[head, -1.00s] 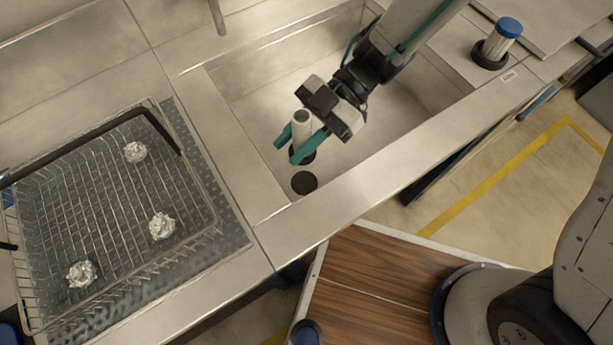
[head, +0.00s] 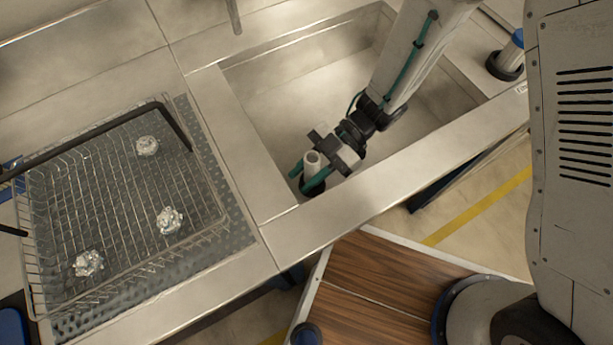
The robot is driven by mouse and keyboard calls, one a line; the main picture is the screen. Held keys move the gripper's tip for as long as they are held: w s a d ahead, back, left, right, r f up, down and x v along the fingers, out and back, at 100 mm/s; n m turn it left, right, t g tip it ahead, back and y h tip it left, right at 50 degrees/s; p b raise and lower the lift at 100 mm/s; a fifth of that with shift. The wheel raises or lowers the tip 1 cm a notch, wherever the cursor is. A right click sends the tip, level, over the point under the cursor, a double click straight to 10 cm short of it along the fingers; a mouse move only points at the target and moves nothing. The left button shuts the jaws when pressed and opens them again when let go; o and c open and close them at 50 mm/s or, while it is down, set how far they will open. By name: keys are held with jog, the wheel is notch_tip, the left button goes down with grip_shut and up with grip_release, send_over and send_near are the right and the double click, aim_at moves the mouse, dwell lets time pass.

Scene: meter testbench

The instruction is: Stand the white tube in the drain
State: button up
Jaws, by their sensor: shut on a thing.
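The white tube (head: 312,162) is upright or nearly so between the green fingers of my gripper (head: 306,177), which is shut on it. Its open top shows above the fingers. The gripper is low in the sink (head: 285,95), near its front left corner. A dark patch (head: 304,184) shows under the tube, where the drain lies. The fingers and tube cover most of it, so I cannot tell whether the tube's lower end is inside the drain, touching it or just above it.
A wire basket (head: 105,200) with several crumpled silvery balls stands left of the sink. A blue-capped tube (head: 516,40) stands in a black ring (head: 505,66) on the right, partly behind my body. The sink's front rim (head: 390,175) runs close to my gripper.

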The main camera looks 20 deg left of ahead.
jog(key=shift+f, duration=1.3)
jog(key=shift+f, duration=0.15)
jog(key=o, duration=1.1)
jog(key=shift+c, duration=0.2)
jog(key=shift+w+d+r, duration=0.1)
jog(key=shift+w+r, duration=0.1)
jog(key=shift+r, duration=0.1)
jog(key=v, duration=1.1)
jog(key=shift+w+d, duration=0.15)
jog(key=shift+w, duration=0.05)
